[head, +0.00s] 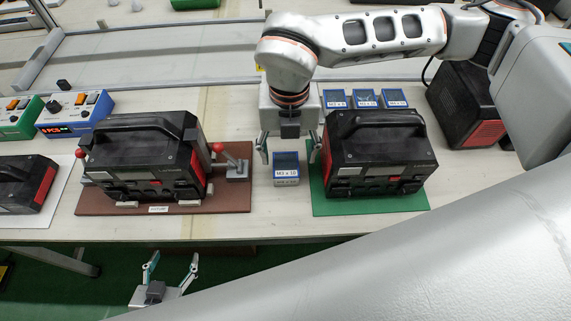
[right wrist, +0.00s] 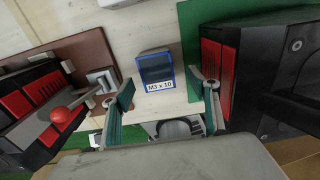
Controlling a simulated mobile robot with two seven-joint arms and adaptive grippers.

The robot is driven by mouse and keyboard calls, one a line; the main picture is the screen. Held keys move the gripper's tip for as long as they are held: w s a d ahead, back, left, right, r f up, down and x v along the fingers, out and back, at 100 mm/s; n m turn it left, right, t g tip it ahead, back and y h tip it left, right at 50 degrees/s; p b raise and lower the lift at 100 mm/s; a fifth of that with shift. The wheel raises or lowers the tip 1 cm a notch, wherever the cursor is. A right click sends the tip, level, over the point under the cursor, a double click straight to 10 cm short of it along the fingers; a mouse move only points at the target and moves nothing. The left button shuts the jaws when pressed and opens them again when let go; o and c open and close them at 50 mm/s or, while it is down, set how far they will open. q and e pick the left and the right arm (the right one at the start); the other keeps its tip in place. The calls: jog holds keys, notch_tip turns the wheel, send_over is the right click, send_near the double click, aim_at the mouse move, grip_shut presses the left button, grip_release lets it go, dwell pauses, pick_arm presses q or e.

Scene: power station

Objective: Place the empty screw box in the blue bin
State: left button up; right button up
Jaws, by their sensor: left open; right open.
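A small blue screw box (head: 286,163) labelled M3 x 10 stands on the table between the brown board and the green mat. In the right wrist view the screw box (right wrist: 156,69) is ahead between the fingertips; its inside looks grey, with no screws I can make out. My right gripper (head: 290,150) is open and points down over the box, one finger to each side, with no clear contact. My left gripper (head: 173,258) is open and empty, low in front of the table edge. I see no blue bin in either view.
Black power stations stand close by on the brown board (head: 230,202) and the green mat (head: 330,205), flanking the box. Red-knobbed clamps (head: 236,168) are on the board. Several blue screw boxes (head: 365,99) stand behind. Green floor shows below the table's front edge.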

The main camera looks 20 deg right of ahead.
aim_at(286, 164)
jog(key=f, duration=0.5)
jog(key=shift+w+a+f, duration=0.15)
jog(key=shift+a+f, duration=0.1)
jog(key=shift+f, duration=0.1)
jog(key=c, duration=1.2)
